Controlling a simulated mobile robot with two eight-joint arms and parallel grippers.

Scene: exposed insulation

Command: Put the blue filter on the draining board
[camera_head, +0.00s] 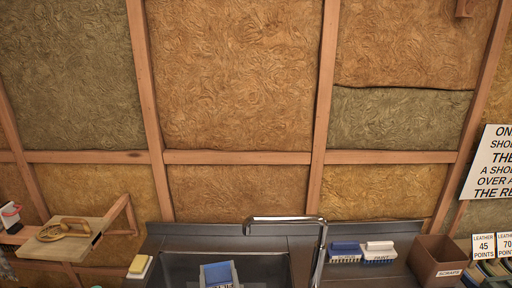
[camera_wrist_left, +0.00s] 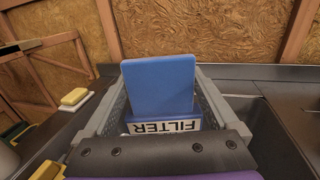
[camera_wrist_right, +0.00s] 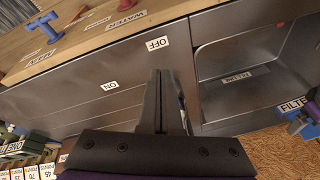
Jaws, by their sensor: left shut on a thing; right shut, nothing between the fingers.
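The blue filter (camera_wrist_left: 158,85) has a white FILTER label and stands upright between the grey fingers of my left gripper (camera_wrist_left: 160,76), which is shut on it. In the head view the filter (camera_head: 219,272) is at the bottom edge, over the dark sink (camera_head: 183,268). A dark metal surface (camera_head: 340,276) lies right of the sink; I cannot tell for certain whether it is the draining board. My right gripper (camera_wrist_right: 159,78) is shut and empty, in front of a metal cabinet front (camera_wrist_right: 75,95) with ON and OFF labels. It is not in the head view.
A curved tap (camera_head: 285,219) rises over the sink. Blue and white brushes (camera_head: 362,250) and a brown scraps box (camera_head: 437,262) stand to its right. A yellow sponge (camera_head: 139,265) lies left of the sink. An open metal compartment (camera_wrist_right: 240,75) is right of my right gripper.

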